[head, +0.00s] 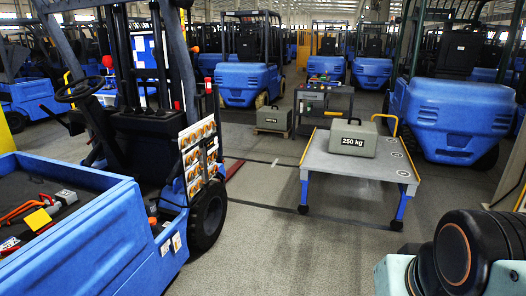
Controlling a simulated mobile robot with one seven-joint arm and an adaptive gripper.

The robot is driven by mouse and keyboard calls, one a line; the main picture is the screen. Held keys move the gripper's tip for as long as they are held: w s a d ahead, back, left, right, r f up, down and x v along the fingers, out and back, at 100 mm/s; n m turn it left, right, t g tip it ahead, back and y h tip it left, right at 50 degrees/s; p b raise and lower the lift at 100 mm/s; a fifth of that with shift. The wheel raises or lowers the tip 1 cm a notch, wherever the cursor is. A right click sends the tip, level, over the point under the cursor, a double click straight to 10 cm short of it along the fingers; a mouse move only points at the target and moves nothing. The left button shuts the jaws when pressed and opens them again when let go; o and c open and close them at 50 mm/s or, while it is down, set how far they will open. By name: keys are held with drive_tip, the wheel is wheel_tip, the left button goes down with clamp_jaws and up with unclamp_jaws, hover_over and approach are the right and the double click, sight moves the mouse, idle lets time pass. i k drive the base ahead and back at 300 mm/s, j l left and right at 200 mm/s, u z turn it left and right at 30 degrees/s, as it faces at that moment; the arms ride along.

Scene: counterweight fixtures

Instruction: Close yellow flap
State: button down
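I cannot pick out a yellow flap for certain. A small yellow flat piece (38,219) lies among tools inside the open blue compartment (112,230) at the lower left; whether it is a flap is unclear. A yellow rail (385,118) stands at the back of the grey cart at the right, and it looks like a handle. My arm shows as dark rounded links at the lower right. My gripper is not in this view.
A blue forklift (150,150) fills the left side. The grey cart (318,165) bears a 250 kg weight (353,138). A second weight (273,119) and a tool trolley (325,105) stand behind. Other forklifts line the back. The middle floor is clear.

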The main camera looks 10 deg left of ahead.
sight(41, 218)
drive_tip(key=i+u, duration=1.2)
drive_tip(key=i+j+u, duration=0.1)
drive_tip(key=u, duration=0.2)
drive_tip(key=i+l+u, duration=0.1)
drive_tip(key=i+u, duration=0.25)
drive_tip(key=i+j+u, duration=0.2)
drive_tip(key=i, duration=0.25)
drive_tip(key=i+j+u, duration=0.2)
drive_tip(key=i, duration=0.2)
